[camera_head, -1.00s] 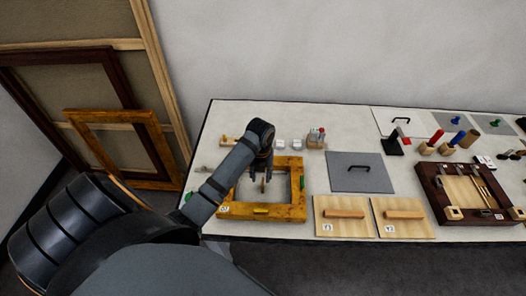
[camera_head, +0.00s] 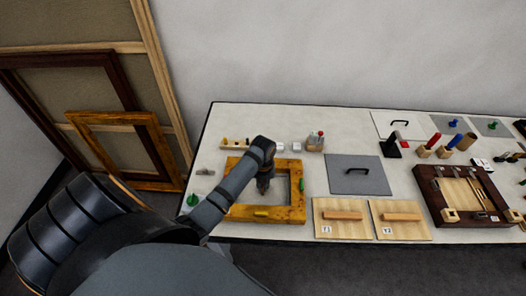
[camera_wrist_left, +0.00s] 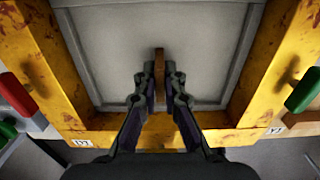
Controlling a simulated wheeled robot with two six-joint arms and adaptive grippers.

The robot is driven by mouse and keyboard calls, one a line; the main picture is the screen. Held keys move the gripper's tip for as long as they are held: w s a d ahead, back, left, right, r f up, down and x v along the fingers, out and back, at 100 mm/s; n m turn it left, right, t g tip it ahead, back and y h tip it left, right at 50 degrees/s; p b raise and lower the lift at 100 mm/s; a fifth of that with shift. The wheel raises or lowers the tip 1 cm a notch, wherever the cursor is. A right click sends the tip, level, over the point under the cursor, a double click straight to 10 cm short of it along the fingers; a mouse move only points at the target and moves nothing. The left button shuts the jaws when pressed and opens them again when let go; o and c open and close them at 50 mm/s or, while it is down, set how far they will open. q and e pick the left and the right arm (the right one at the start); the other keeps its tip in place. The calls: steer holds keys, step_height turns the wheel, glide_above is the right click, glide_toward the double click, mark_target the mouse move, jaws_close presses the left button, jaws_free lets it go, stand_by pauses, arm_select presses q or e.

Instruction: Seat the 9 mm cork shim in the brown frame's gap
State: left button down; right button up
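The yellow-brown frame (camera_head: 297,207) lies flat on the table's left part, with a pale panel (camera_wrist_left: 190,25) inside its opening in the left wrist view. A narrow grey gap (camera_wrist_left: 235,75) runs between panel and frame. My left gripper (camera_head: 264,187) is over the opening, pointing down; it also shows in the left wrist view (camera_wrist_left: 160,78). Its fingers are closed on a thin brown strip, the cork shim (camera_wrist_left: 159,56), which sticks out past the fingertips. Whether the shim touches the panel or frame I cannot tell. My right gripper is out of view.
Clamps with a red handle (camera_wrist_left: 16,93) and a green handle (camera_wrist_left: 303,90) sit at the frame's sides. Two wooden boards (camera_head: 342,228) and a grey plate (camera_head: 348,183) lie to the right. A dark brown frame (camera_head: 433,207) lies farther right. Small blocks stand behind.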

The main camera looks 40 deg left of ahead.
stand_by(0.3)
arm_select(q)
step_height(320, 180, up, 3)
steer(key=shift+f, duration=0.1)
steer(key=s+d+r+p, duration=0.2)
steer(key=s+d+r, duration=0.5)
steer(key=s+r, duration=0.3)
steer(key=shift+s+d+r, duration=0.15)
steer(key=shift+s+d, duration=0.05)
steer(key=shift+s, duration=0.8)
